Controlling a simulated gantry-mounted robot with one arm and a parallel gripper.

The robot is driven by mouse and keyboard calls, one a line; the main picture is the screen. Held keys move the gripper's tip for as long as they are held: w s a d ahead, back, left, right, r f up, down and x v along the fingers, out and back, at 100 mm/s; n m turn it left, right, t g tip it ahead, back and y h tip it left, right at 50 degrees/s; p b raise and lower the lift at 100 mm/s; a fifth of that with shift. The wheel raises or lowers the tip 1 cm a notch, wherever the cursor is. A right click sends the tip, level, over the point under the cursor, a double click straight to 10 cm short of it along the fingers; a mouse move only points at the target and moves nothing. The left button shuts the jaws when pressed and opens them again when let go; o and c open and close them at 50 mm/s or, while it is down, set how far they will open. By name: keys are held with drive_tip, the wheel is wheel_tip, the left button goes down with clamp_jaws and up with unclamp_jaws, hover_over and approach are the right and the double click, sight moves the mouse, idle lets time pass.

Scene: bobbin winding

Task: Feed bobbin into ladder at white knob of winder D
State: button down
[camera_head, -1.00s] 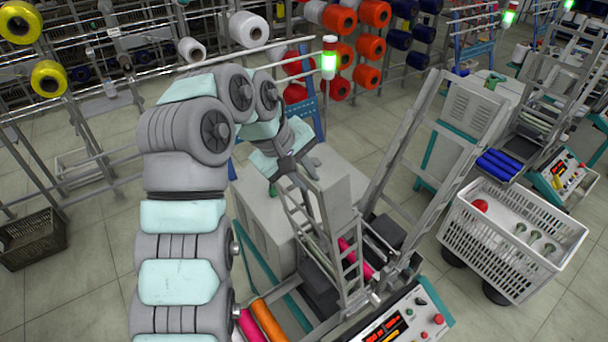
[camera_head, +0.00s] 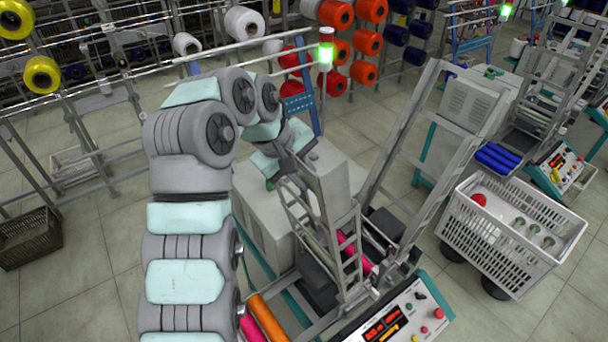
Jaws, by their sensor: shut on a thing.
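My gripper (camera_head: 288,176) is at the upper end of the left ladder (camera_head: 312,225) of the near winder (camera_head: 345,190). It is shut on a bobbin, mostly hidden by the gripper; a small green part (camera_head: 270,185) shows at its left. I cannot tell whether the bobbin touches the ladder. A small white knob (camera_head: 374,293) is at the foot of this ladder, above the control panel (camera_head: 392,325). No winder letter is legible.
A second tall ladder frame (camera_head: 412,150) leans to the right. A white crate (camera_head: 512,240) holds a red spool and several green-ended bobbins. Pink and orange rolls (camera_head: 265,318) lie at the winder's front left. Open floor lies left of my arm.

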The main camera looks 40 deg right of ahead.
drive_tip(key=shift+d+f+b, duration=0.25)
drive_tip(key=shift+f+b, duration=0.45)
drive_tip(key=shift+f, duration=0.45)
drive_tip(key=c, duration=0.9)
unclamp_jaws()
idle(0.4)
drive_tip(key=shift+r, duration=0.2)
drive_tip(key=p+v, duration=0.3)
drive_tip(key=v, duration=0.1)
drive_tip(key=p+v, duration=0.3)
drive_tip(key=p, duration=0.1)
drive_tip(key=d+p+v, duration=0.1)
drive_tip(key=p+v, duration=0.2)
drive_tip(key=v, duration=0.1)
drive_tip(key=shift+s+a+r, duration=0.1)
drive_tip(key=shift+s+r, duration=0.05)
drive_tip(key=shift+r, duration=0.4)
